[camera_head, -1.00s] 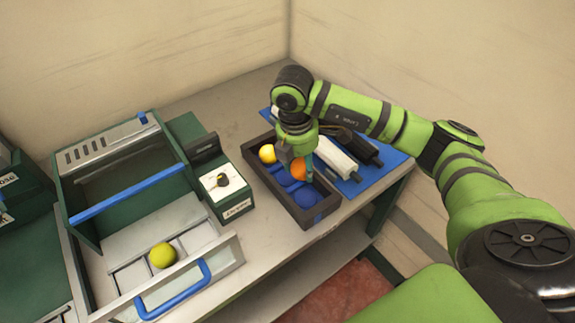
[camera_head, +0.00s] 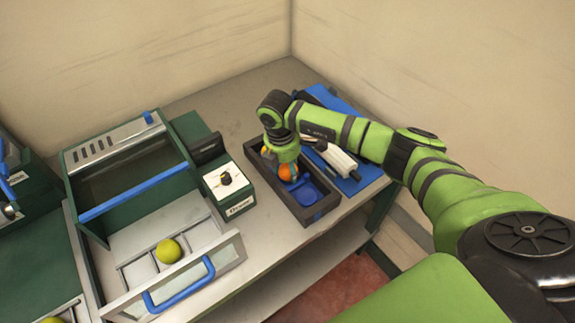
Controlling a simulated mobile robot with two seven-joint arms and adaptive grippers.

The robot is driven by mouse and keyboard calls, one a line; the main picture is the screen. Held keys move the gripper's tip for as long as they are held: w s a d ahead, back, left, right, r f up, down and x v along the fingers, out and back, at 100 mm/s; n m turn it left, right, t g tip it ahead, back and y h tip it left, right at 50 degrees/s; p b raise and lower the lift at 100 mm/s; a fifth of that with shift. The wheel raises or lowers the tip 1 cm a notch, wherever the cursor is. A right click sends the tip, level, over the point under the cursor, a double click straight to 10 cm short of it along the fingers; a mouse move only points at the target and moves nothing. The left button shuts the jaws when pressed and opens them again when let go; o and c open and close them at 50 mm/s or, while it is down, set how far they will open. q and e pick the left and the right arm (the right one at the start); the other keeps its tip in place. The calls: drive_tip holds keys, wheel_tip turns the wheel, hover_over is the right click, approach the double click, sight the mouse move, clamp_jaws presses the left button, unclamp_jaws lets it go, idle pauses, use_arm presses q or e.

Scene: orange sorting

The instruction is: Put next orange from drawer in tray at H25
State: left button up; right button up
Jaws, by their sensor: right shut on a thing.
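My right gripper (camera_head: 289,169) is shut on an orange fruit (camera_head: 287,174) and holds it over the middle of the dark tray (camera_head: 325,208) with blue seats. From this view I cannot tell whether the fruit touches its seat. A yellow fruit at the tray's far end is almost wholly hidden behind my gripper. A yellow-green fruit (camera_head: 168,251) lies in the open drawer (camera_head: 230,246) with the blue handle. My left gripper is not in view.
A small green box with a white top and black knob (camera_head: 226,180) stands between drawer unit and tray. A blue mat (camera_head: 372,171) with a white-and-black tool (camera_head: 338,160) lies right of the tray. Another yellow fruit (camera_head: 52,320) shows at the bottom left edge.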

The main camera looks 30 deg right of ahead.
sight(282, 169)
drive_tip(key=shift+f, duration=0.2)
drive_tip(key=o, duration=0.9)
drive_tip(key=shift+r, duration=0.1)
drive_tip(key=shift+r, duration=0.2)
drive_tip(key=shift+w+r, duration=0.1)
drive_tip(key=shift+r, duration=0.15)
wheel_tip(282, 169, up, 11)
drive_tip(key=a+b, duration=0.1)
drive_tip(key=b, duration=0.2)
drive_tip(key=shift+a+r, duration=0.2)
drive_tip(key=shift+a, duration=0.05)
